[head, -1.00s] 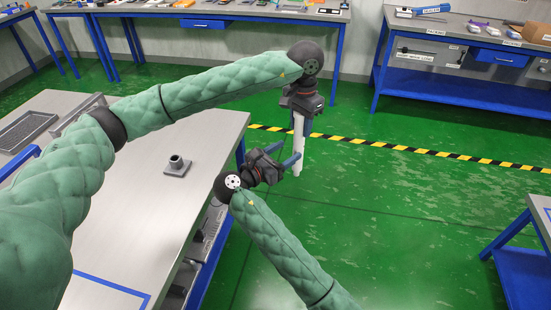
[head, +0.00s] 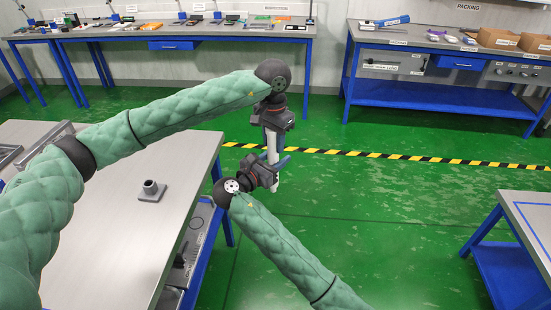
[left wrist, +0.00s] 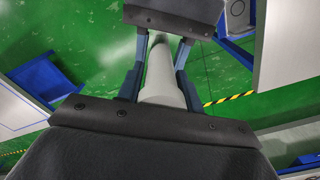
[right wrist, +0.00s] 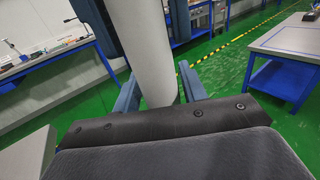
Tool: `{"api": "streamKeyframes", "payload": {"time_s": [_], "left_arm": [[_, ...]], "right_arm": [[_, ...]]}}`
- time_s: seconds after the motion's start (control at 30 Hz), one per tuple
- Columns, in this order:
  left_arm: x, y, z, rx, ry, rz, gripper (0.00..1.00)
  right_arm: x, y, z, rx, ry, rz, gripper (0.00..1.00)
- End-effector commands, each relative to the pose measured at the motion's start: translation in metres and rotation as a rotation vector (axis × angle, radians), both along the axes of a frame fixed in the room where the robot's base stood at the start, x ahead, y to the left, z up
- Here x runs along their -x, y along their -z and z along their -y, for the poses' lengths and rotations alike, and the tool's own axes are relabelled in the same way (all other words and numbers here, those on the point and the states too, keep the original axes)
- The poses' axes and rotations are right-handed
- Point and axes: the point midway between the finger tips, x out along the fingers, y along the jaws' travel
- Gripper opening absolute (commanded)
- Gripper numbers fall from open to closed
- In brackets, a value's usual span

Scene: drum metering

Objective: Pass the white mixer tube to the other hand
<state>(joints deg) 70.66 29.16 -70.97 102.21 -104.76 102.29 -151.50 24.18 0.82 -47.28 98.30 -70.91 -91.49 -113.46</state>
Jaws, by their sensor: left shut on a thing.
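The white mixer tube (head: 273,148) hangs upright beyond the table's right edge, clear of the floor. My left gripper (head: 271,128) is above, pointing down and shut on its upper part. In the left wrist view the tube (left wrist: 163,78) runs between the left fingers. My right gripper (head: 280,163) comes in from the side, lower down. In the right wrist view its fingers (right wrist: 160,88) stand on both sides of the tube (right wrist: 148,50) and look spread wider than it. Whether either right finger touches the tube is not clear.
The grey table (head: 115,235) at left carries a small grey socket piece (head: 151,190). Benches stand at the back, one marked packing (head: 440,90). A blue-framed table (head: 520,225) is at right. Green floor with a striped line (head: 400,157) lies open between.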

Motion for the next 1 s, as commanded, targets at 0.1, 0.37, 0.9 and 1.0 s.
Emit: {"api": "streamKeyframes", "payload": {"time_s": [0.1, 0.37, 0.9, 1.0], "left_arm": [[0.0, 0.0, 0.0, 0.0, 0.0, 0.0, 0.0], [0.0, 0.0, 0.0, 0.0, 0.0, 0.0, 0.62], [-0.001, -0.031, 0.0, 0.0, 0.0, 0.003, 0.62], [-0.001, -0.05, 0.0, 0.001, 0.0, 0.003, 0.62]], "right_arm": [[0.0, 0.0, 0.0, 0.0, 0.0, 0.0, 0.18], [0.0, 0.0, 0.0, 0.0, 0.0, 0.0, 0.04], [0.0, 0.0, 0.0, 0.0, 0.0, 0.0, 0.04], [0.0, 0.0, 0.0, 0.0, 0.0, 0.0, 0.04]]}}
